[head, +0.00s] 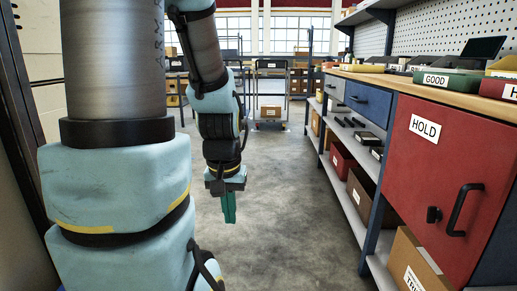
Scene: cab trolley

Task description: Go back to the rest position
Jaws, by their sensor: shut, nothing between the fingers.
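My gripper (229,207) hangs from my arm a little left of the picture's middle, with its green fingers pointing down over the bare floor. The fingers are together, with nothing seen between them. The gripper is apart from the workbench on the right and touches nothing that I can see. My large grey and light blue arm links fill the left of the picture and hide part of the room behind them.
A workbench (455,93) runs along the right, with a red cabinet door (425,185) marked HOLD. A green bin (445,83) marked GOOD stands on top. An open box (413,262) sits low. A trolley (272,70) stands at the back. The middle floor (290,200) is clear.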

